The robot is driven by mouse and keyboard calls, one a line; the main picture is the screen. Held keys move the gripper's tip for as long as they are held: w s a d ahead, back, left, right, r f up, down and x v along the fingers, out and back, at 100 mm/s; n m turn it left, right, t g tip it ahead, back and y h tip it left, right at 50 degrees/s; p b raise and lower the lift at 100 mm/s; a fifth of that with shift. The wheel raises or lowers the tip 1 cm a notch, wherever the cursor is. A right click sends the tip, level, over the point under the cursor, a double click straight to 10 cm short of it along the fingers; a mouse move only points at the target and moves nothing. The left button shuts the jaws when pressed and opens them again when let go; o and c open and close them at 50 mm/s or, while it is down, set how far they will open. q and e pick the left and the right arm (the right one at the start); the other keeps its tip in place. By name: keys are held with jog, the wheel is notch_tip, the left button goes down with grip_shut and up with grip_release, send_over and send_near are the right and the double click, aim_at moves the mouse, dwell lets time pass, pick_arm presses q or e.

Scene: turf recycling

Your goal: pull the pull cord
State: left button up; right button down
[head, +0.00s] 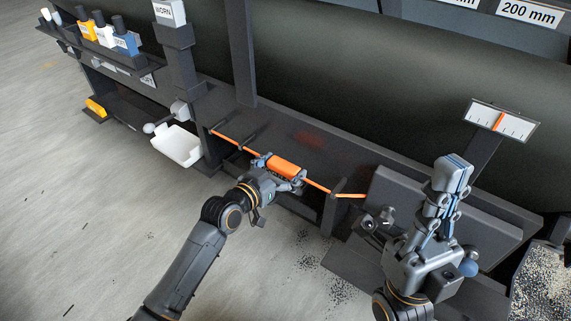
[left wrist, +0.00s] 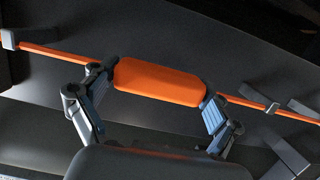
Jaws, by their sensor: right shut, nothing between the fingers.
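The pull cord (head: 228,138) is a taut orange line along the front of the dark machine, with a thick orange handle (head: 285,167) at its middle. The left wrist view shows the handle (left wrist: 160,82) close up, lying lengthwise between my left fingers. My left gripper (head: 278,172) is open, one finger near each end of the handle; whether they touch it is unclear. The gripper also shows in the left wrist view (left wrist: 155,88). My right gripper (head: 455,170) is shut and empty, pointing up in front of a dark panel at the right, apart from the cord.
Dark brackets (head: 337,202) carry the cord. A white tray (head: 177,146) is left of the handle; a shelf (head: 113,50) of coloured containers stands at upper left. A gauge (head: 501,122) is behind my right gripper. Granules (head: 547,285) lie at lower right. The floor at left is mostly clear.

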pick_arm(q)
jog(key=c, duration=0.6)
jog(key=shift+f+b, duration=0.45)
jog(key=shift+f, duration=0.35)
jog(key=shift+c, duration=0.2)
jog(key=shift+r+p, duration=0.75)
jog(key=shift+p, duration=0.15)
